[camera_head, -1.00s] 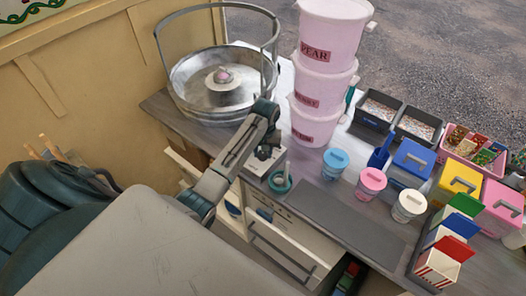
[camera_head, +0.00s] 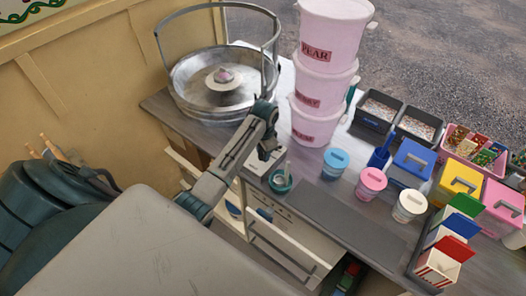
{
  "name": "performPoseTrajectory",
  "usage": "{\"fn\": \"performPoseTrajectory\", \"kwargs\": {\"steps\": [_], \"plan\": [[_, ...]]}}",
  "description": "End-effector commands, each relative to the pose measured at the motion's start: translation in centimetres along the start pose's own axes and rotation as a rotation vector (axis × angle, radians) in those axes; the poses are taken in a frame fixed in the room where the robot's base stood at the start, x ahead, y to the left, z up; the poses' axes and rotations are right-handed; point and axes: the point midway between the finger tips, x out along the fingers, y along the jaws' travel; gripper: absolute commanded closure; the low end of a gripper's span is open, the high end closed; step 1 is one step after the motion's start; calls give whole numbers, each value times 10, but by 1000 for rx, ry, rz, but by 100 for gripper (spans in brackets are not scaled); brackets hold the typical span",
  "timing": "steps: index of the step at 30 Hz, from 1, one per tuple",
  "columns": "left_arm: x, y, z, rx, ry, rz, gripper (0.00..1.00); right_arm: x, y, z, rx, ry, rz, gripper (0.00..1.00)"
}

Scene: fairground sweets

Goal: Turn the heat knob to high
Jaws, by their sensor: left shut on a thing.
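The cotton candy machine, a round metal bowl (camera_head: 190,92) with a spinner head (camera_head: 223,82) in its middle, stands at the back left of the counter. A small pale control box (camera_head: 262,163) with dark marks sits in front of it, partly behind my left arm. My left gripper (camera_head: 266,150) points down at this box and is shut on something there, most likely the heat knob. The knob itself is hidden by the gripper and wrist, so its setting cannot be read. My right gripper is not in view.
Small lidded jars, such as the blue-lidded one (camera_head: 335,162), stand to the right. A grey mat (camera_head: 338,222) lies bare along the front.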

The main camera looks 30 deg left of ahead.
Motion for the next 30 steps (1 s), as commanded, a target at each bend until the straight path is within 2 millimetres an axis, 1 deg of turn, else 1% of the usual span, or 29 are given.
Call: {"fn": "performPoseTrajectory", "kwargs": {"steps": [9,18,24,30], "plan": [[-1,-1,-1,299,19,-3,89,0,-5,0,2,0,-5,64],[-1,-1,0,549,30,-2,89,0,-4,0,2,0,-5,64],[-1,-1,0,665,37,-2,89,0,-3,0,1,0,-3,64],[-1,0,0,733,40,-1,89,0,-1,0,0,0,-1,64]]}}
